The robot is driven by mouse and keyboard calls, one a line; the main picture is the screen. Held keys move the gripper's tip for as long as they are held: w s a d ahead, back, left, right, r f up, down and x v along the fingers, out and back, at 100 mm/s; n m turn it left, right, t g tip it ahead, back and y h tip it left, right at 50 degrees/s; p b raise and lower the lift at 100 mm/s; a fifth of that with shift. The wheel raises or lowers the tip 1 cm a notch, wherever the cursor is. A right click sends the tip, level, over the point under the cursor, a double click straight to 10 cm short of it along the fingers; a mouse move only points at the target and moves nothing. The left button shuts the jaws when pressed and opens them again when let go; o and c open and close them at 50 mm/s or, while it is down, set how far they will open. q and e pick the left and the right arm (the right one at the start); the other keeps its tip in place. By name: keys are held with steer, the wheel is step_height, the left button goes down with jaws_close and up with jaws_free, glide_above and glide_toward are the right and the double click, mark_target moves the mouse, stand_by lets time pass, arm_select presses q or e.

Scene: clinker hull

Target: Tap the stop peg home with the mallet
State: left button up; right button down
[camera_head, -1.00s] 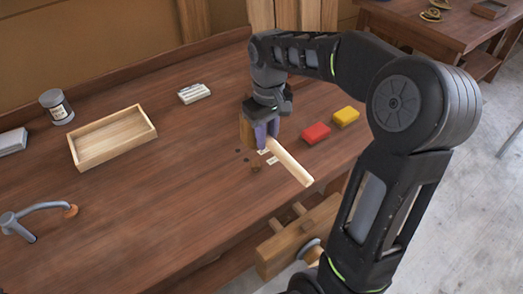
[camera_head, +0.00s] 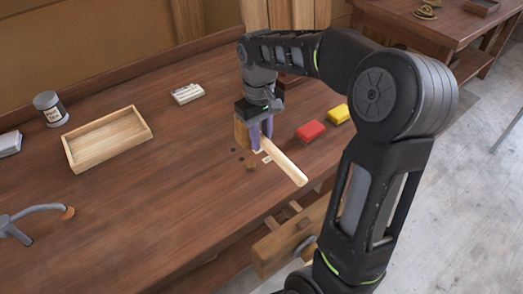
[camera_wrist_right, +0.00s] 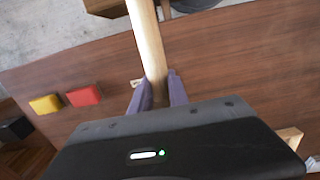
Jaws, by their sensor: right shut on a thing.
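My right gripper (camera_head: 266,138) is shut on the mallet's pale wooden handle (camera_head: 285,163), above the bench. The handle points toward the bench's front edge. The mallet's brown block head (camera_head: 241,132) shows just left of the fingers, partly hidden by them. A small brown peg-like piece (camera_head: 251,166) stands at the bench top just below the mallet in the picture; its height is too small to tell. In the right wrist view the purple fingers (camera_wrist_right: 160,92) sit either side of the handle (camera_wrist_right: 147,40); the peg is hidden there.
Dark holes (camera_head: 236,154) and small white labels lie beside the peg. A red block (camera_head: 310,131) and a yellow block (camera_head: 339,114) lie to the right. A wooden tray (camera_head: 108,150), a jar and a grey clamp-like tool are at left. A wooden vise (camera_head: 285,245) juts from the front.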

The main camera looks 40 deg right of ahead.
steer(key=shift+w+d+f, duration=0.15)
steer(key=shift+w+f, duration=0.05)
steer(key=shift+f, duration=0.15)
steer(key=shift+s+r, duration=0.1)
steer(key=shift+s, duration=0.1)
stand_by(0.4)
